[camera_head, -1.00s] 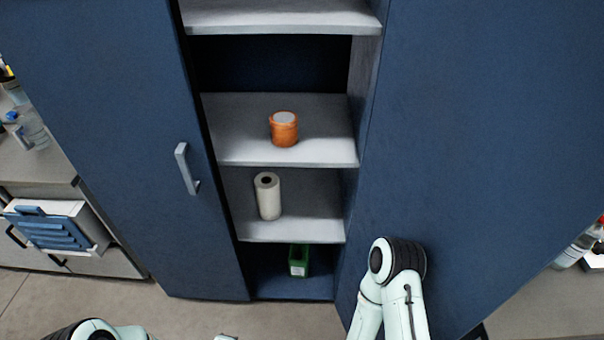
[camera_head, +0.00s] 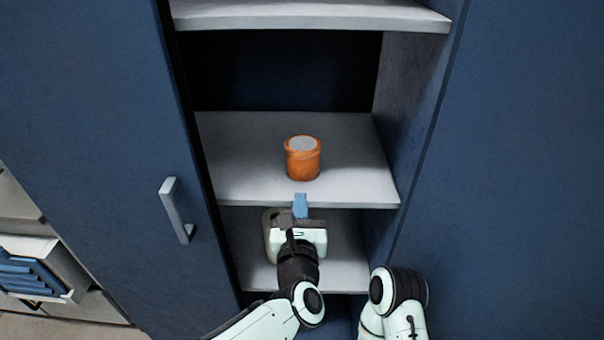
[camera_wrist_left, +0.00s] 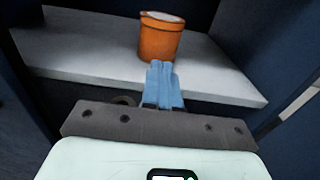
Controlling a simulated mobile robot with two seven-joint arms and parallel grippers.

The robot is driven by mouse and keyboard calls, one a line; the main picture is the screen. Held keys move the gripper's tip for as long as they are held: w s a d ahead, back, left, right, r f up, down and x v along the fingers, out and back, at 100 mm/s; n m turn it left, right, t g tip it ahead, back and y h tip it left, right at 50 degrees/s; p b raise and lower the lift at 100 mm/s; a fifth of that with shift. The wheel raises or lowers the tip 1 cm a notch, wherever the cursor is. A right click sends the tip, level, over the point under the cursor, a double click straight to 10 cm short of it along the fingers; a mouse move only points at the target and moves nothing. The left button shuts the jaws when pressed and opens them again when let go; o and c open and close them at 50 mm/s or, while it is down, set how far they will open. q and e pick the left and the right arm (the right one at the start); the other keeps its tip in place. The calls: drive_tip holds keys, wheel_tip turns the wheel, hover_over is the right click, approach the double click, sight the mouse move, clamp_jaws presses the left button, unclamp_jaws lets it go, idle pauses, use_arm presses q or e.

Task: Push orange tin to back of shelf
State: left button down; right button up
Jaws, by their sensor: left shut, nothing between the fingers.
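The orange tin (camera_head: 302,160), with a pale grey lid, stands upright on the grey shelf (camera_head: 240,150) of the open blue cabinet. Bare shelf shows behind it. My left gripper (camera_head: 300,198) is shut and empty, its blue fingers at the shelf's front edge, just in front of the tin. In the left wrist view the tin (camera_wrist_left: 160,38) is straight beyond the shut fingertips (camera_wrist_left: 160,68), with a small gap seeming to remain. My right arm shows at the lower right of the head view, but its gripper is out of view.
Another shelf (camera_head: 310,14) is above. On the shelf below (camera_head: 345,255), the paper roll (camera_head: 268,222) is mostly hidden behind my left gripper. A cabinet door with a handle (camera_head: 177,210) is on the left. The shelf is clear around the tin.

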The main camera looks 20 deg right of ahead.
sight(302, 166)
use_arm(q)
drive_tip(key=p+x, duration=0.2)
drive_tip(key=x, duration=0.7)
drive_tip(key=shift+w+d, duration=0.1)
drive_tip(key=shift+w, duration=0.2)
